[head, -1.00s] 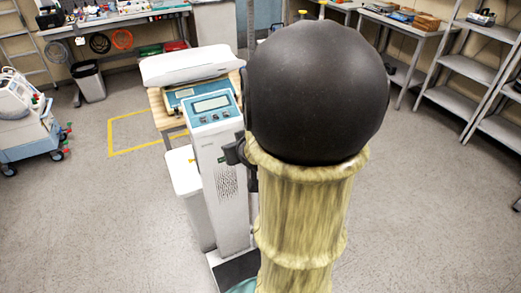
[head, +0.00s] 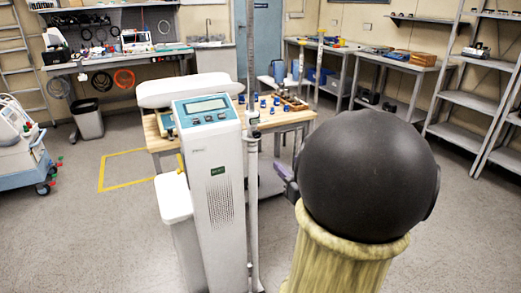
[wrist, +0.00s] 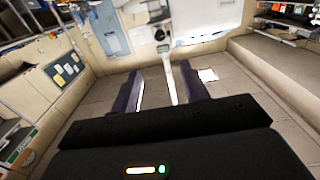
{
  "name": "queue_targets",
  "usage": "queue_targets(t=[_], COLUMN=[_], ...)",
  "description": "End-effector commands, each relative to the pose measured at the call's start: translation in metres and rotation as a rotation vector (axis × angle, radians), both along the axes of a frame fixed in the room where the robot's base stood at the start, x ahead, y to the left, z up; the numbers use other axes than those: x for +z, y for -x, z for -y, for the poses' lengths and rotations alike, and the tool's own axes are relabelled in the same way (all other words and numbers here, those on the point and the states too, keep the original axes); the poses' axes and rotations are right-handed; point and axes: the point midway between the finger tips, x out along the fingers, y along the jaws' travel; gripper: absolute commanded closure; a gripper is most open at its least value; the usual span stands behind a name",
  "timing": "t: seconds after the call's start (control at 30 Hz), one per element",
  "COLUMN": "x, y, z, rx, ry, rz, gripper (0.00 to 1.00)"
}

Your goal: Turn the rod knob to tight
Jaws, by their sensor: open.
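A slim upright metal rod (head: 252,200) stands just right of the tall white column unit with a blue-framed display (head: 207,115). A small fitting (head: 254,131) sits on the rod beside the display; it looks like the rod knob, but its marking and setting are too small to read. My gripper (head: 286,180) is right of the rod and lower than this fitting, apart from it; my dark arm joint partly hides it. In the wrist view my gripper (wrist: 161,90) has its two purple fingers spread with nothing held. A pale post (wrist: 169,72) shows beyond and between them.
A wooden-topped table (head: 285,117) with several blue items stands behind the rod. A white bin (head: 176,200) is left of the column. Benches and shelves (head: 470,97) line the walls. The floor at right is open.

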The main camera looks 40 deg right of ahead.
Motion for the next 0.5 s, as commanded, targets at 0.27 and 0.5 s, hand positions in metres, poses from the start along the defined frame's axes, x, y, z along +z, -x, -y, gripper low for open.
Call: queue_targets(t=[0.27,0.5], x=[0.0016,0.0044], y=[-0.0002,-0.003], z=[-0.0001,0.0017], rx=[0.0,0.003], ry=[0.0,-0.005], rz=[0.0,0.001], gripper=[0.55,0.55])
